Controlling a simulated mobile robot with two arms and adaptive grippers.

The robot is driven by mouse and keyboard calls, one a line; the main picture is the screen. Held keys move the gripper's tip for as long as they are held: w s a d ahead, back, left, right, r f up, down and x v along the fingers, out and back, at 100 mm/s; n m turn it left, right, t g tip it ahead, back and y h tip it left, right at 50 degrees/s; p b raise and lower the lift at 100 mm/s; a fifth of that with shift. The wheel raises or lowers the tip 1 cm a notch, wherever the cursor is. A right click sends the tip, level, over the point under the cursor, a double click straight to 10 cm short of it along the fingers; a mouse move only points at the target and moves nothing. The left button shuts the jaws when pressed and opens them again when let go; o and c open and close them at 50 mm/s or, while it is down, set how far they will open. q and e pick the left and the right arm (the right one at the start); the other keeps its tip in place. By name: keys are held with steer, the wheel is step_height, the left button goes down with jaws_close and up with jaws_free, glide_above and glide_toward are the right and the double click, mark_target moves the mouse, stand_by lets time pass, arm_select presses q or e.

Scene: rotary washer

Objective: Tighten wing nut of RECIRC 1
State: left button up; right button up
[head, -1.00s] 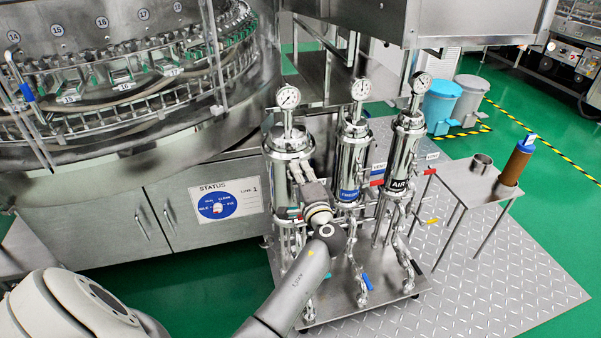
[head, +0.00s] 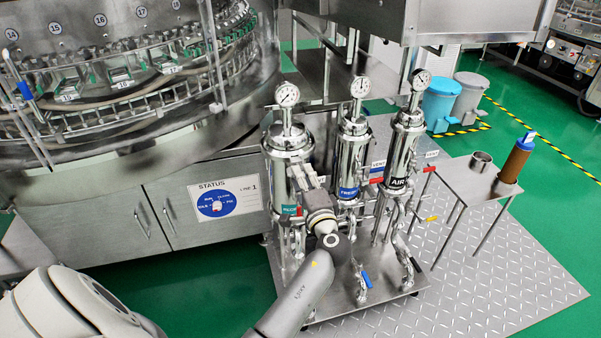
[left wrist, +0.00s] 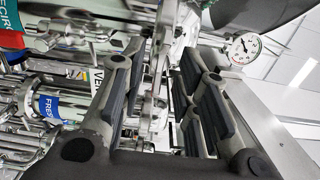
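The RECIRC canister (head: 287,150) is the left one of three steel filter housings, with a green label (head: 289,211) low on it. The green label also shows at the upper left of the left wrist view (left wrist: 10,18), cut by the frame edge. My left gripper (head: 309,183) is in front of this canister's right side. In the left wrist view its dark-padded fingers (left wrist: 160,90) are apart, with shiny metal parts visible between and behind them. I cannot tell the wing nut apart from these clamp parts, nor see any contact. My right gripper is not in view.
The FRESH canister (head: 354,150) and AIR canister (head: 403,150) stand close on the right, with gauges on top. Pipes and valves with a blue handle (head: 366,280) crowd below. The washer (head: 120,120) is behind left. A side table (head: 470,188) stands right.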

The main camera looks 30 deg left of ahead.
arm_select(q)
steer(key=v, duration=0.9)
